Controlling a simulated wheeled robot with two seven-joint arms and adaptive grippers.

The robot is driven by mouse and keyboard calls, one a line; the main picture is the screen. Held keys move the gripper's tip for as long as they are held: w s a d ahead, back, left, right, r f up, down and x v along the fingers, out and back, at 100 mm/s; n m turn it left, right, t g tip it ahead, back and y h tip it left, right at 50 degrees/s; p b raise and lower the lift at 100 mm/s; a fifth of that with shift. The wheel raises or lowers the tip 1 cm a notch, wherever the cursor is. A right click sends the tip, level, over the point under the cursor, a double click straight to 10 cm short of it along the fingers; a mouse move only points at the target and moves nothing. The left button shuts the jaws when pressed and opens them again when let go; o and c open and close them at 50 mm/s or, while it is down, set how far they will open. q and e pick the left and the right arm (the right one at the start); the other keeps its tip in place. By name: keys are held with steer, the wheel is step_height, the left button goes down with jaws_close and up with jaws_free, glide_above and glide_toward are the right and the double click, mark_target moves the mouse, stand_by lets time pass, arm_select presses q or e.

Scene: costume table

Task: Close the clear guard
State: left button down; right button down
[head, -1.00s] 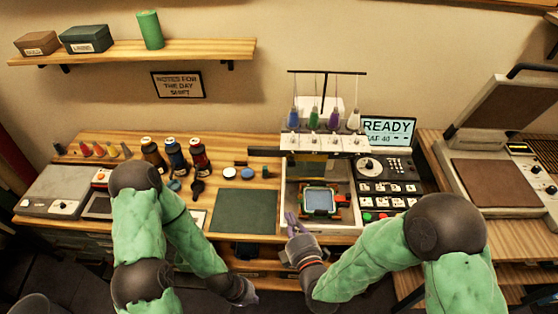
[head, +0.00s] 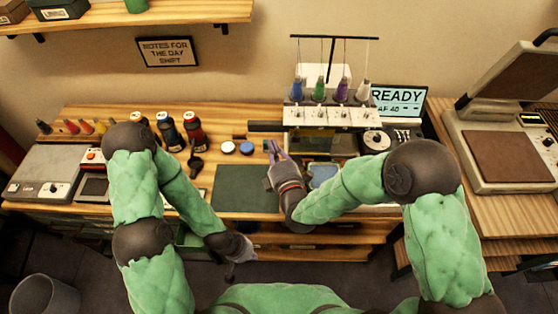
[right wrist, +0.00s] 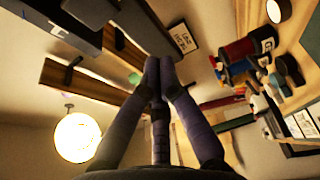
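The embroidery machine (head: 330,116) stands at the back of the table, with a blue hooped piece (head: 322,173) in its bay. I cannot clearly make out the clear guard; a dark bar (head: 265,126) juts left from the machine at needle height. My right gripper (head: 273,150) is raised at the bay's left front, its forearm hiding much of the bay. In the right wrist view its purple fingertips (right wrist: 159,63) meet with nothing visible between them. My left gripper (head: 243,252) hangs low in front of the table edge; its finger opening is unclear.
A dark green mat (head: 246,188) lies left of the machine. Spools (head: 193,131) and small round tins (head: 229,147) stand behind it. A lit READY screen (head: 398,102) is at the right. A heat press (head: 508,155) stands farther right.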

mark_target(299, 141)
steer(key=shift+w+d, duration=0.15)
steer(key=shift+d, duration=0.8)
steer(key=shift+w+d, duration=0.1)
steer(key=shift+d, duration=0.85)
steer(key=shift+d, duration=0.15)
steer(key=d+b, duration=0.2)
steer(key=d, duration=0.2)
steer(key=shift+d, duration=0.1)
